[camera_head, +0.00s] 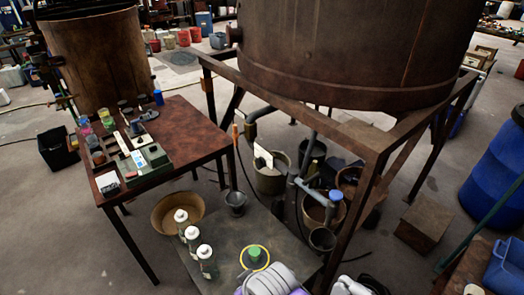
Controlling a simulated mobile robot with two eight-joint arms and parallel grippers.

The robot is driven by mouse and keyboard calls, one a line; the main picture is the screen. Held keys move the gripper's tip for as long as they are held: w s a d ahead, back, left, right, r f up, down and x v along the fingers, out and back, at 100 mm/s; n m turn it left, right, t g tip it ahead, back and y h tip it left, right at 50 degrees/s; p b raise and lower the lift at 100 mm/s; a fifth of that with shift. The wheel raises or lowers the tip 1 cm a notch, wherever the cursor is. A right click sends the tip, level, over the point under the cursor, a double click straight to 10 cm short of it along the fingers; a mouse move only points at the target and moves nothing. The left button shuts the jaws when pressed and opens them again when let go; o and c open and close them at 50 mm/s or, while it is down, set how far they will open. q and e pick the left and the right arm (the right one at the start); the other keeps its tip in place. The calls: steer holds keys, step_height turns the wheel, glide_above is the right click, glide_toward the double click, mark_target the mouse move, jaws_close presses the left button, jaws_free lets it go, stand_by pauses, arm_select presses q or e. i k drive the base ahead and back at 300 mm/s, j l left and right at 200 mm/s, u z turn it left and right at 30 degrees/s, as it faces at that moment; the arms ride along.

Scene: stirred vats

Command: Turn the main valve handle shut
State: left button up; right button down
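A large rusty vat (350,50) stands on a brown steel frame (300,108). Grey pipes run below it: one elbow pipe (256,116) at the left and a pipe (309,145) dropping near the middle. A short upright orange piece (235,134) shows beside the elbow. A blue round cap (336,195) sits on a pipe end lower right. I cannot tell which of these is the main valve handle, or whether the valve is open or shut.
A brown table (190,130) with a tray of bottles stands left. A low grey table (225,250) in front holds white bottles (192,236) and a green item in a yellow ring (255,254). Buckets (270,178) crowd under the vat.

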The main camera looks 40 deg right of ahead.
mark_target(235, 135)
steer(key=z, duration=1.9)
steer(key=k+j, duration=0.1)
steer(key=j, duration=0.25)
steer(key=k+j+u, duration=0.1)
steer(key=j, duration=0.2)
steer(key=k+j, duration=0.15)
steer(key=j, duration=0.2)
steer(key=k+j, duration=0.1)
steer(key=j, duration=0.25)
steer(key=i+j+u, duration=0.1)
steer(key=j, duration=0.25)
steer(key=i+j+u, duration=0.1)
steer(key=j, duration=0.25)
steer(key=i+j, duration=0.1)
steer(key=j, duration=0.25)
steer(key=i+u, duration=0.2)
steer(key=i, duration=0.6)
steer(key=j, duration=0.1)
